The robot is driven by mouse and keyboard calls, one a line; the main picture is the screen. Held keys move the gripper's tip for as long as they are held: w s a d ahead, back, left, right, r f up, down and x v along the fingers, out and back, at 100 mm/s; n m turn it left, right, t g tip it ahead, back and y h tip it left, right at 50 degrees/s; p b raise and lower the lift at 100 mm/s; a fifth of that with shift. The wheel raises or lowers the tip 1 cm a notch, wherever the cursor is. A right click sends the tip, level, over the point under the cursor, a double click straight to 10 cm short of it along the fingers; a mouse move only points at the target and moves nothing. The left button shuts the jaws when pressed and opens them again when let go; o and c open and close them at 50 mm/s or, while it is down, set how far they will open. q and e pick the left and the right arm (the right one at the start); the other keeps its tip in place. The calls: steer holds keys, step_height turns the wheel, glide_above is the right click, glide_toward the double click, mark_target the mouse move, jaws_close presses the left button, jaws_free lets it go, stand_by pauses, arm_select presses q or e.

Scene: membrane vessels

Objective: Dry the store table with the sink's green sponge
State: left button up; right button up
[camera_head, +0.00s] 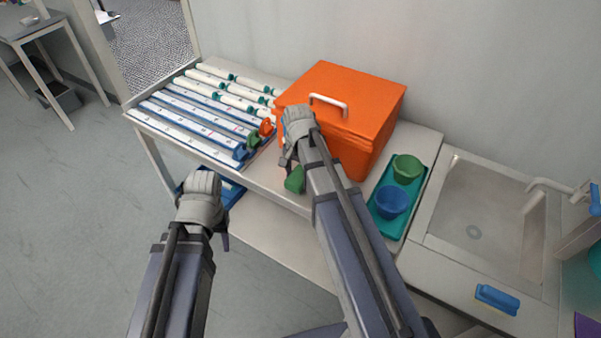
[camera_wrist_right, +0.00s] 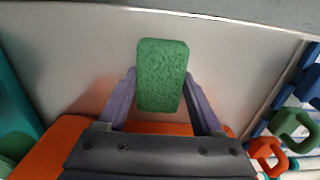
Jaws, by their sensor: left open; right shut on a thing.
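My right gripper (camera_head: 294,165) is shut on a green sponge (camera_head: 295,181), near the front edge of the store table (camera_head: 424,140) and in front of the orange box. In the right wrist view the green sponge (camera_wrist_right: 162,70) sits between the two fingers of my right gripper (camera_wrist_right: 160,98), above the bare table surface (camera_wrist_right: 75,55). I cannot tell whether the sponge touches the table. My left gripper (camera_head: 203,200) is open and empty, left of the right one and in front of the table; its fingertips are mostly hidden.
An orange box (camera_head: 345,105) with a white handle stands on the table. White and blue racked tubes (camera_head: 205,115) fill its left part. A teal tray (camera_head: 388,222) holds a green bowl (camera_head: 407,168) and blue bowl (camera_head: 392,202). The sink (camera_head: 490,215) is right; a blue item (camera_head: 497,299) lies on its rim.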

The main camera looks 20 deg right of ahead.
steer(key=shift+w+f, duration=0.1)
steer(key=shift+f, duration=0.1)
steer(key=shift+a+r, duration=0.1)
steer(key=shift+w+d, duration=0.65)
steer(key=shift+d, duration=0.2)
steer(key=shift+w+d, duration=0.65)
steer(key=shift+d, duration=0.15)
steer(key=shift+s, duration=0.1)
steer(key=shift+a, duration=0.1)
steer(key=shift+s, duration=0.1)
steer(key=shift+s+a, duration=0.6)
steer(key=shift+a, duration=0.2)
steer(key=shift+s+a, duration=0.6)
steer(key=shift+a, duration=0.15)
